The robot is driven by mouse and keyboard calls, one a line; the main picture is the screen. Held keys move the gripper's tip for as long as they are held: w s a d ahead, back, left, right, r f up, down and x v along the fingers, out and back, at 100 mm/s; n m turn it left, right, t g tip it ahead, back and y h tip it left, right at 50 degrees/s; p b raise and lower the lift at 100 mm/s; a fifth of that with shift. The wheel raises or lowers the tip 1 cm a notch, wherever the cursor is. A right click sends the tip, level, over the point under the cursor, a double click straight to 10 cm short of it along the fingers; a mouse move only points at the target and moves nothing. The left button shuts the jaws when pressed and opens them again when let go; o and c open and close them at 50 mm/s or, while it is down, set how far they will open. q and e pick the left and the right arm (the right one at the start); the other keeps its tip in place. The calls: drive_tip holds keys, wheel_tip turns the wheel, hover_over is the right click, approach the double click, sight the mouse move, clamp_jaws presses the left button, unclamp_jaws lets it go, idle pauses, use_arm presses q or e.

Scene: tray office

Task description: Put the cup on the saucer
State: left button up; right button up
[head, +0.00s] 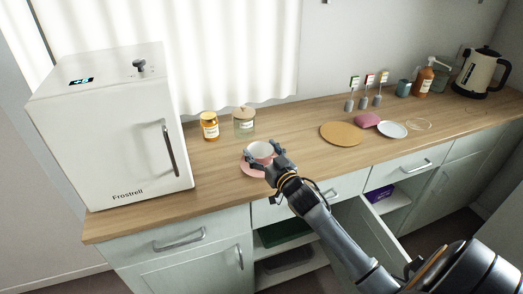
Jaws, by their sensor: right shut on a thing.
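A white cup with a pinkish inside (260,149) is upright at the pink saucer (248,169), on the counter near its front edge. My right gripper (265,162) is shut on the cup, reaching in from the lower right. The cup appears directly over the saucer; I cannot tell whether its base touches it. The gripper and cup hide part of the saucer. My left gripper is out of view.
A white Frostrell fridge (110,130) stands at left. An amber jar (209,127) and a glass jar (244,123) are behind the cup. A round tan mat (341,134), pink block (367,120) and white plate (392,130) lie to the right. A cabinet door (368,232) hangs open below.

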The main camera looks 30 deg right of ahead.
drive_tip(key=o, duration=1.3)
drive_tip(key=shift+f, duration=0.1)
drive_tip(key=shift+c, duration=0.2)
drive_tip(key=shift+r, duration=0.2)
drive_tip(key=shift+s+f, duration=0.2)
drive_tip(key=shift+s, duration=0.15)
drive_tip(key=s+a+b, duration=0.1)
drive_tip(key=s, duration=1)
drive_tip(key=shift+s+r, duration=0.15)
